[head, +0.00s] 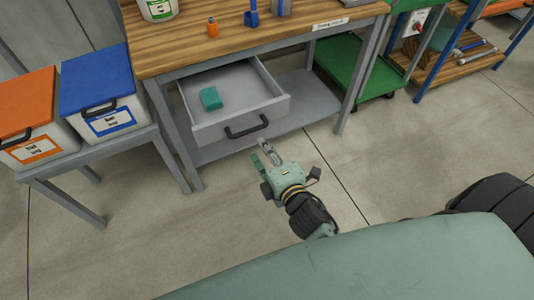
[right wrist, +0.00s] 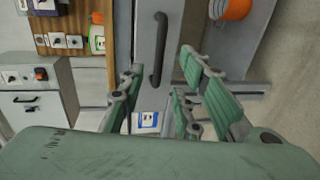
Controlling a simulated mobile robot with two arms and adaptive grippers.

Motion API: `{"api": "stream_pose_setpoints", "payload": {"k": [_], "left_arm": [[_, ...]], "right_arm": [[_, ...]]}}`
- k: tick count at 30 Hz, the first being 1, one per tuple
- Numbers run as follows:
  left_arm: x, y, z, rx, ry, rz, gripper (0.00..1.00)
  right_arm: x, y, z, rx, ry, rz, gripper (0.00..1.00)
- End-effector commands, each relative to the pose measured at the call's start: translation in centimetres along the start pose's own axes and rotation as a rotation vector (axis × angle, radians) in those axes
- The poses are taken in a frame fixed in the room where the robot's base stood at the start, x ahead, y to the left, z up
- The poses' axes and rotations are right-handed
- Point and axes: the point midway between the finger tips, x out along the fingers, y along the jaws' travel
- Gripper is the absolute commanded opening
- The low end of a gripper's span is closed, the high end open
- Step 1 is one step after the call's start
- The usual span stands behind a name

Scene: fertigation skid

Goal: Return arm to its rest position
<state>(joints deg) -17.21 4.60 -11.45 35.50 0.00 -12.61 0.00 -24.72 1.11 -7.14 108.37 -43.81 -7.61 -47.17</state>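My right gripper (head: 260,151) is in front of and below the open drawer (head: 275,108) of the workbench. Its fingers are apart with nothing between them; it also shows open in the right wrist view (right wrist: 162,72). The drawer's dark handle (head: 246,127) is a short way beyond the fingertips and appears clear of them. In the right wrist view the handle (right wrist: 158,50) shows beyond the gap between the fingers. A teal block-like item (head: 211,98) lies in the drawer. My left gripper is not in view.
Orange-lidded (head: 27,103) and blue-lidded (head: 96,76) bins stand on a low table at left. A green cart (head: 345,62) is at right. The floor (head: 400,150) right of the gripper is clear.

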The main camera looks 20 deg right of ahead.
Motion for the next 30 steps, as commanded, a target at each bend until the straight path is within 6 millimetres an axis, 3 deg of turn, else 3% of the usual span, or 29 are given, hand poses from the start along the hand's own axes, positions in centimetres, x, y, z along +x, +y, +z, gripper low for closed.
{"api": "stream_pose_setpoints", "payload": {"k": [6,23,26,29,30], "left_arm": [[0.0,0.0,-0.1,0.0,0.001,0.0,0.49],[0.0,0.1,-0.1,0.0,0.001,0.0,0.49],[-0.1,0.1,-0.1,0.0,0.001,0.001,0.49],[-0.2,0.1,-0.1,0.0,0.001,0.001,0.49],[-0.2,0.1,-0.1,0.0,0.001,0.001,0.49]], "right_arm": [[-1.6,0.0,0.0,0.0,0.0,0.001,0.31],[-1.6,-0.1,0.0,0.003,0.0,-0.003,0.31],[-1.5,-2.1,-0.1,0.04,0.003,-0.04,0.31],[-1.4,-6.8,-0.4,0.138,0.002,-0.134,0.31],[-1.6,-9.5,-0.5,0.193,-0.003,-0.186,0.31]]}}
